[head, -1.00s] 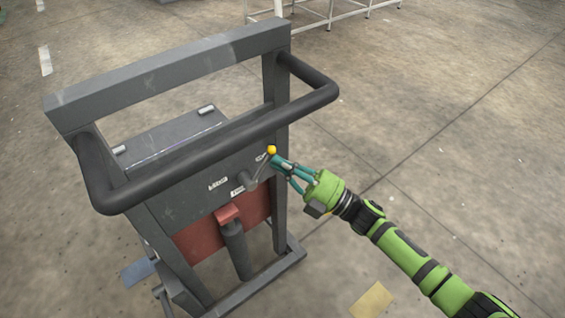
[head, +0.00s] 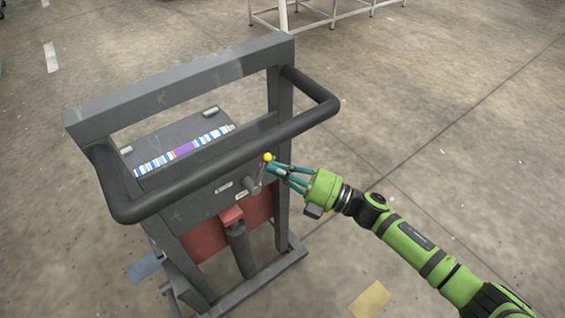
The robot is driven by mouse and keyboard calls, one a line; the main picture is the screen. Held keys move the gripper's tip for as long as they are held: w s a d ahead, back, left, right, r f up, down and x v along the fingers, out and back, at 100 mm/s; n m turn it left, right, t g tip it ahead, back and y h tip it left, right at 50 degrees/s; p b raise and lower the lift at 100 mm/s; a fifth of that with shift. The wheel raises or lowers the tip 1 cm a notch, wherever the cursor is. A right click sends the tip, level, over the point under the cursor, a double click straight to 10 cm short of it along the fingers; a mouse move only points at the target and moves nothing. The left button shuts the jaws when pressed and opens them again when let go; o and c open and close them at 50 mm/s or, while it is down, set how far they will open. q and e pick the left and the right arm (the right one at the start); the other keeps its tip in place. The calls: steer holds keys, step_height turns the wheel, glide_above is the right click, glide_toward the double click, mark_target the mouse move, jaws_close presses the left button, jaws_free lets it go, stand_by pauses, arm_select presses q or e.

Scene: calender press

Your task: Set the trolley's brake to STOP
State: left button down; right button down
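The trolley (head: 90,122) is a dark grey frame with a black push bar (head: 225,152) and a grey panel below it. On the panel is a brake lever (head: 258,181) with a yellow ball knob (head: 268,157), pointing up and slightly right from its grey hub (head: 250,184). Small white labels (head: 223,187) sit near the hub, too small to read. My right gripper (head: 271,168) has its teal fingertips at the lever just below the knob. Whether they touch or grip it cannot be told. My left gripper is not in view.
The push bar overhangs the panel just above the knob. A red block (head: 231,215) and a dark cylinder (head: 241,250) are below the hub. A white frame table (head: 325,18) stands at the back. The concrete floor on the right is clear apart from a yellow patch (head: 370,299).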

mark_target(261, 172)
steer(key=a+r+n+h+p, duration=0.1)
steer(key=n+p, duration=0.1)
steer(key=p, duration=0.1)
steer(key=s+a+r+n+g+h+p, duration=0.1)
steer(key=n+p, duration=0.1)
steer(key=p, duration=0.1)
steer(key=s+a+n+h+p, duration=0.1)
steer(key=p, duration=0.2)
steer(key=shift+s+a+r+n+g, duration=0.25)
steer(key=shift+a+r+n+g, duration=0.05)
steer(key=shift+r+n, duration=0.1)
steer(key=a+n+h+p, duration=0.1)
steer(key=p, duration=0.1)
steer(key=s+a+f+n+h+p, duration=0.1)
steer(key=p, duration=0.1)
steer(key=shift+s+f+p, duration=0.2)
steer(key=shift+p, duration=0.2)
steer(key=shift+d, duration=0.2)
